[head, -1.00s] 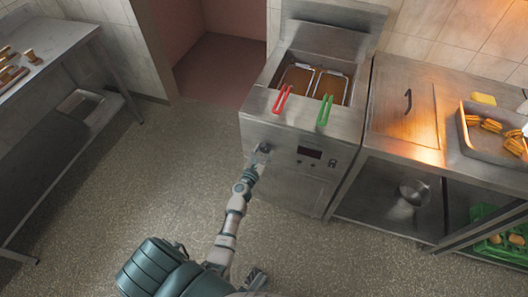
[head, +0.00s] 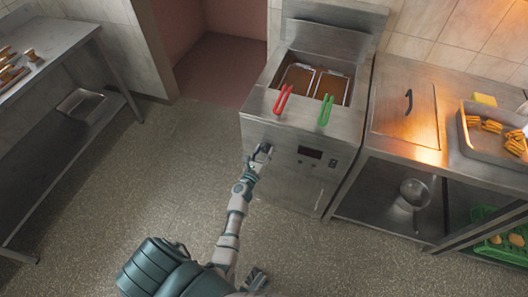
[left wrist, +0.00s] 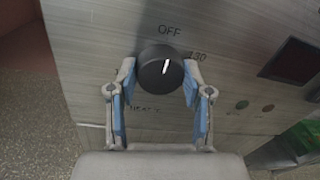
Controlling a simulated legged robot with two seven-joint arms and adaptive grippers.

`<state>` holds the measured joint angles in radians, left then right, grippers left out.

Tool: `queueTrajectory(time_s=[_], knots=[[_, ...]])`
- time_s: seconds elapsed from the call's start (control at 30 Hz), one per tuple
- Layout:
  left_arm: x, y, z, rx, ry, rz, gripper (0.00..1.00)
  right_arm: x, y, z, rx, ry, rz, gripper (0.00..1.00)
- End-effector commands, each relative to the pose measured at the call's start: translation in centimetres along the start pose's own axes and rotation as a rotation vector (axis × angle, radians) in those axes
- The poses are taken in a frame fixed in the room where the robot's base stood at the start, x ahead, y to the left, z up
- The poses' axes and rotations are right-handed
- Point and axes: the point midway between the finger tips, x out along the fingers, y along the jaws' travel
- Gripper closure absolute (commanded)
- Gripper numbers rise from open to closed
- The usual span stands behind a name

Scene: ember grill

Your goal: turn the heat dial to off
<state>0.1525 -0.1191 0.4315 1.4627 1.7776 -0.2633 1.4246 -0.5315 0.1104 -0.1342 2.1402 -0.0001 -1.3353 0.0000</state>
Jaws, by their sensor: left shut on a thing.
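The heat dial (left wrist: 160,67) is a round black knob on the fryer's steel front, seen in the left wrist view. Its white mark is nearly upright, tilted slightly right, toward the OFF label (left wrist: 170,31) above. A 130 label (left wrist: 197,56) sits to its upper right. My left gripper (left wrist: 160,80) has a blue-padded finger on each side of the dial and is shut on it. In the head view my left gripper (head: 262,152) is at the left of the fryer front and covers the dial.
The fryer (head: 285,137) holds two baskets with a red handle (head: 283,99) and a green handle (head: 325,111). A display (head: 310,152) is right of the dial. A steel counter (head: 385,130) adjoins at right. The floor at left is clear.

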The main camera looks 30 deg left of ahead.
Motion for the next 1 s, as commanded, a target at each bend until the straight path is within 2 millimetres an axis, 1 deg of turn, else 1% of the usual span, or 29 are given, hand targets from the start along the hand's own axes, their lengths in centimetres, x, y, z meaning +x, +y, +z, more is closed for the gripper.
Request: queueTrajectory(time_s=[0.03, 0.17, 0.2, 0.27, 0.3, 0.57, 0.67, 0.77, 1.0], knots=[[-0.3, 0.1, -0.9, -0.002, 0.015, 0.003, 0.85, 0.0, 0.0, 0.0, 0.000, 0.001, -0.001, 1.00], [-0.3, 0.1, -0.9, -0.002, 0.015, 0.003, 0.85, -0.1, 0.0, -0.2, 0.000, 0.005, 0.000, 1.00], [-0.3, 0.1, -0.9, -0.002, 0.016, 0.003, 0.43, -0.1, 0.0, -0.2, 0.000, 0.007, 0.000, 1.00], [-0.3, 0.1, -0.8, -0.001, 0.014, 0.002, 0.28, -0.1, 0.0, -0.3, 0.000, 0.008, 0.000, 1.00], [-0.2, 0.0, -0.8, -0.001, 0.013, 0.002, 0.25, -0.1, 0.0, -0.3, 0.000, 0.009, 0.000, 1.00], [-0.2, 0.0, -0.3, 0.000, 0.006, 0.000, 0.25, -0.2, 0.1, -0.3, -0.004, 0.009, 0.002, 1.00], [-0.6, 0.0, -0.3, 0.001, 0.005, 0.000, 0.25, -0.2, 0.1, -0.2, -0.005, 0.008, 0.002, 1.00], [-2.0, 0.0, -0.4, 0.002, 0.007, 0.001, 0.25, -0.2, 0.1, -0.2, -0.004, 0.008, 0.002, 1.00], [-7.4, 0.0, -0.5, -0.001, 0.009, 0.001, 0.25, -0.2, 0.1, -0.2, -0.002, 0.007, 0.002, 1.00]])
